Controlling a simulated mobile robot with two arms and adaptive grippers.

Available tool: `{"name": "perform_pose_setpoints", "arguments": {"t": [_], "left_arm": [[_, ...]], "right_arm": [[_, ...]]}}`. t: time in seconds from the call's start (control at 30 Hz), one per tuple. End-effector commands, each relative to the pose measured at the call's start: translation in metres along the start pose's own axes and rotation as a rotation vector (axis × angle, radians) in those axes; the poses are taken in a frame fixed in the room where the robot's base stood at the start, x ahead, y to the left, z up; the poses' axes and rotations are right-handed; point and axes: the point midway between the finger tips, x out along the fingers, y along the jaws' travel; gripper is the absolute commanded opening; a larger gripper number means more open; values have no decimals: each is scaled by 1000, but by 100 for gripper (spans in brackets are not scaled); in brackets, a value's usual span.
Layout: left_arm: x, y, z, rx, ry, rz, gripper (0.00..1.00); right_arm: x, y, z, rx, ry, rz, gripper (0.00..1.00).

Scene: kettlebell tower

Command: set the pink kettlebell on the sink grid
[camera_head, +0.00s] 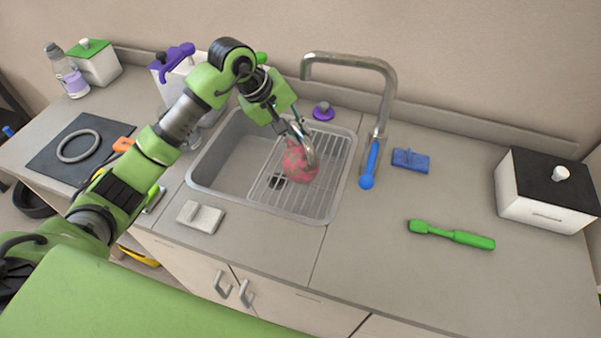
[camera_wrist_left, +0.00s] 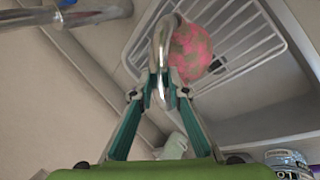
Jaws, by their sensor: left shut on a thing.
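The pink kettlebell (camera_head: 299,163), mottled with grey-green and fitted with a metal handle, is at the sink grid (camera_head: 329,183), a wire rack in the right part of the sink. In the left wrist view the kettlebell (camera_wrist_left: 190,52) shows in front of the grid (camera_wrist_left: 240,30). My left gripper (camera_head: 297,132) is shut on the kettlebell's handle from above; its fingertips (camera_wrist_left: 161,90) meet around the handle. I cannot tell whether the kettlebell touches the grid. My right gripper is not in view.
The sink (camera_head: 222,168) has a curved metal faucet (camera_head: 385,95) at its back right. A blue brush (camera_head: 369,166), blue sponge (camera_head: 410,160), green tool (camera_head: 452,235) and white box (camera_head: 543,196) are to the right. A pale block (camera_head: 200,217) lies in front. The right counter has free room.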

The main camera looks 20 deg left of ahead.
Motion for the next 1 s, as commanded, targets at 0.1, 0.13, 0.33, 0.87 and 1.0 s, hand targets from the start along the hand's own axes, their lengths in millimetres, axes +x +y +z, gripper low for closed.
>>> {"name": "perform_pose_setpoints", "arguments": {"t": [0.1,0.13,0.33,0.87,1.0], "left_arm": [[-4,6,-2,3,6,16,0],[-4,6,-2,3,6,16,0],[-4,6,-1,3,6,16,0],[-5,4,1,3,6,15,0],[-5,5,1,3,6,16,0]], "right_arm": [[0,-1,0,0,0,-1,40],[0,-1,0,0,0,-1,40],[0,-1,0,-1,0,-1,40],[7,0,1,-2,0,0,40],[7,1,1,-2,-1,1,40]]}}
